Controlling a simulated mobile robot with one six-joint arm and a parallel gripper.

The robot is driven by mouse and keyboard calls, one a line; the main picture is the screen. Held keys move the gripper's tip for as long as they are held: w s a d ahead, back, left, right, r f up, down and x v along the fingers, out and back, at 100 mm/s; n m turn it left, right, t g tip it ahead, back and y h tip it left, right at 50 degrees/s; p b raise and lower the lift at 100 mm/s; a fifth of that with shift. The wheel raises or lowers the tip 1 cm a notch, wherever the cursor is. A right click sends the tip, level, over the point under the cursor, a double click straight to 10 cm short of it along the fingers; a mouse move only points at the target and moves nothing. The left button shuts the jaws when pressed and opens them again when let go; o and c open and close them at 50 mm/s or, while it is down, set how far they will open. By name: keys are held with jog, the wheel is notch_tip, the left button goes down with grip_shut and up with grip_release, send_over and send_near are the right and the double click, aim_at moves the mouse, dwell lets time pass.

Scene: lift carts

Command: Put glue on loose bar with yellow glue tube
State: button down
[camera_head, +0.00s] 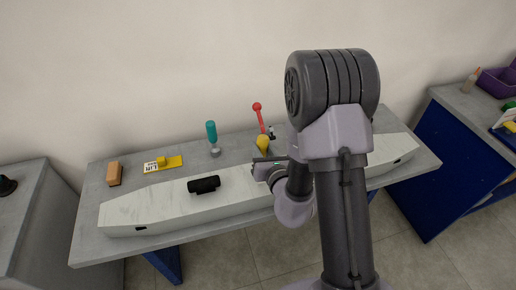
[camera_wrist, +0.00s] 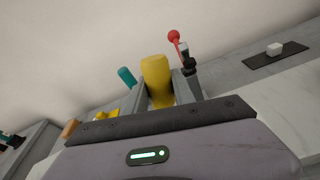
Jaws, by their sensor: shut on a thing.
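My gripper (camera_wrist: 162,88) is shut on the yellow glue tube (camera_wrist: 157,72), which stands up between its two fingers in the wrist view. In the head view the tube (camera_head: 263,141) shows above my gripper (camera_head: 264,160), over the middle of the workbench. A long pale beam (camera_head: 160,208) with tapered ends lies along the bench. A short black bar-like piece (camera_head: 204,184) sits on its left half; I cannot tell whether this is the loose bar. The tube's lower end is hidden by my gripper.
Behind the beam are a teal-handled tool (camera_head: 211,132), a red tool (camera_head: 259,116), a yellow labelled plate (camera_head: 163,164) and an orange block (camera_head: 114,174). A white block on a dark mat (camera_wrist: 275,54) shows in the wrist view. My arm covers the beam's right middle.

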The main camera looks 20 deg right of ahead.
jog(key=shift+d+f, duration=0.1)
jog(key=shift+d, duration=0.7)
jog(key=d, duration=1)
jog(key=shift+w+d+p, duration=0.2)
jog(key=shift+d+p, duration=0.2)
jog(key=shift+a, duration=0.1)
